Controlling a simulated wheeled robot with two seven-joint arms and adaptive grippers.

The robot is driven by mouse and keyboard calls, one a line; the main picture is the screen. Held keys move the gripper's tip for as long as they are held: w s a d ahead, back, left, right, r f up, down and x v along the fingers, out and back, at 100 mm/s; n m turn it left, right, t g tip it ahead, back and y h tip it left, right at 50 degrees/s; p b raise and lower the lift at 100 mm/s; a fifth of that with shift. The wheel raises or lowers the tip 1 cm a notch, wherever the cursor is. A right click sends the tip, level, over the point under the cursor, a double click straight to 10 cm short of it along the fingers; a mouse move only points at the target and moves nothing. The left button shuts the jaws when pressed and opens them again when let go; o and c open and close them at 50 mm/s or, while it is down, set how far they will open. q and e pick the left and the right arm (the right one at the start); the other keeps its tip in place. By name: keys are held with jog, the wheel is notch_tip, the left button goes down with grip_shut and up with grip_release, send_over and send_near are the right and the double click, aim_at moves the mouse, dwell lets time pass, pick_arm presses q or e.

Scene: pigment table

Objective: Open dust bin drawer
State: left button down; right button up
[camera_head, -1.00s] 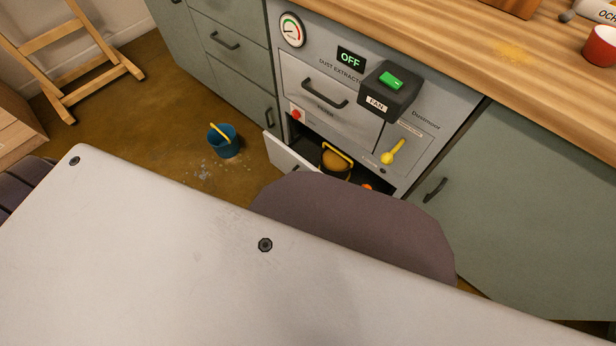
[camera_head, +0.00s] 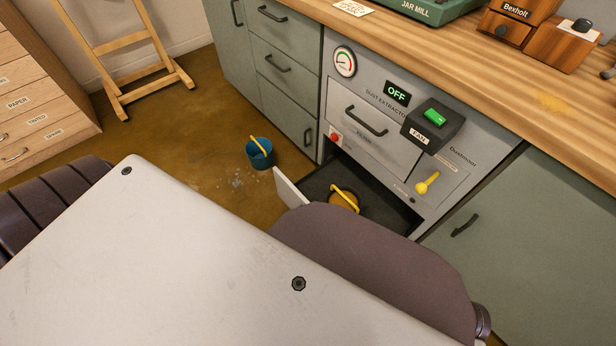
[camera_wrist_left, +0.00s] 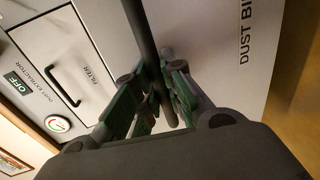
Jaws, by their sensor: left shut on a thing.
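The dust bin drawer (camera_head: 288,187) stands pulled out low in the grey dust extractor (camera_head: 372,97), its dark inside showing. A pail with a yellow handle (camera_head: 343,197) sits inside, partly hidden by my arm. In the left wrist view, my left gripper (camera_wrist_left: 160,88) is shut on the dark bar handle (camera_wrist_left: 142,32) of the drawer front (camera_wrist_left: 225,50), which is lettered "DUST BI". The left gripper is hidden behind my own parts in the head view. My right gripper is in neither view.
The filter drawer (camera_head: 345,112) above is closed. The fan box (camera_head: 432,126) has a green switch, and the display (camera_head: 397,93) reads OFF. A blue bucket (camera_head: 260,155) stands on the floor left of the drawer. Grey-green cabinets (camera_head: 535,225) flank the extractor.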

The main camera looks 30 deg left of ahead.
pick_arm(q)
jog(key=shift+a, duration=0.1)
jog(key=c, duration=1.5)
grip_release()
jog(key=shift+s, duration=0.1)
jog(key=shift+v, duration=5.85)
jog(key=shift+r, duration=0.1)
